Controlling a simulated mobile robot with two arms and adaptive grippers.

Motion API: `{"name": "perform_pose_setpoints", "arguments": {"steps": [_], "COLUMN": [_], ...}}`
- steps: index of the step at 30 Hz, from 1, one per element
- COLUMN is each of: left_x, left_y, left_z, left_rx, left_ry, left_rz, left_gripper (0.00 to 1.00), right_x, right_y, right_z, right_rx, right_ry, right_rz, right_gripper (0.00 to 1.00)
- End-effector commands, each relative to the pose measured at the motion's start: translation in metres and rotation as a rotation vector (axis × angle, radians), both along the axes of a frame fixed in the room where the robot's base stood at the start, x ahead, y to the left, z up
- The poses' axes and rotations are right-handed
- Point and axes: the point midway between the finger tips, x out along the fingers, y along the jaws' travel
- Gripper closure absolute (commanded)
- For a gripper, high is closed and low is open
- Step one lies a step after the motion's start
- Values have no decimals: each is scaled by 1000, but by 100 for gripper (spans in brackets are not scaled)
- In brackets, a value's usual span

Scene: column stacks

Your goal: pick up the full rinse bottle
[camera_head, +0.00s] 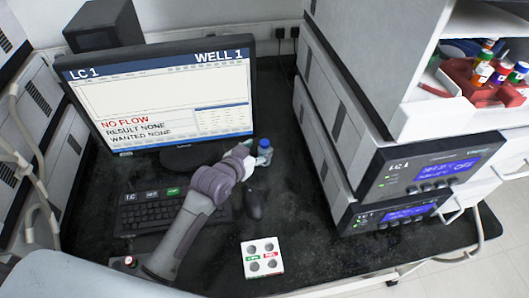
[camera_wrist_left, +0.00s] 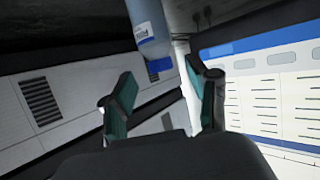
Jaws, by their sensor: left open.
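A small clear bottle with a blue cap (camera_head: 264,150) stands on the dark bench, just right of the monitor's lower corner. It also shows in the left wrist view as a pale blue bottle (camera_wrist_left: 147,22) at the top, cap downward in that picture. How full it is, I cannot tell. My left gripper (camera_head: 248,148) is at the bottle's left side in the head view. Its teal fingers are open in the left wrist view (camera_wrist_left: 160,75), with the bottle's cap showing between and beyond the fingertips. Nothing is held. My right gripper is not in view.
A monitor (camera_head: 160,95) reads "NO FLOW". A keyboard (camera_head: 150,213) and mouse (camera_head: 253,202) lie near my left arm. A white holed block (camera_head: 254,246) sits in front.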

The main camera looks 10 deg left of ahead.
Motion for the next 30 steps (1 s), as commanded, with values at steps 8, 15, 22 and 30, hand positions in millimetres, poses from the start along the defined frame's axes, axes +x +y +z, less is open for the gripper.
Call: {"name": "perform_pose_setpoints", "arguments": {"steps": [8,15,22,30], "left_x": [35,39,39,39], "left_y": [-11,-12,-12,-12], "left_z": [-12,-15,-14,-14], "left_rx": [-1,-1,0,-1], "left_ry": [-1,-2,-1,-2], "left_rz": [0,0,0,0], "left_gripper": [41,41,69,92], "right_x": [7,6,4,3], "right_y": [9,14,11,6], "right_z": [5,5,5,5], "right_rx": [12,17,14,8], "right_ry": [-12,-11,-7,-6], "right_rz": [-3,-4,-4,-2], "right_gripper": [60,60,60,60]}}
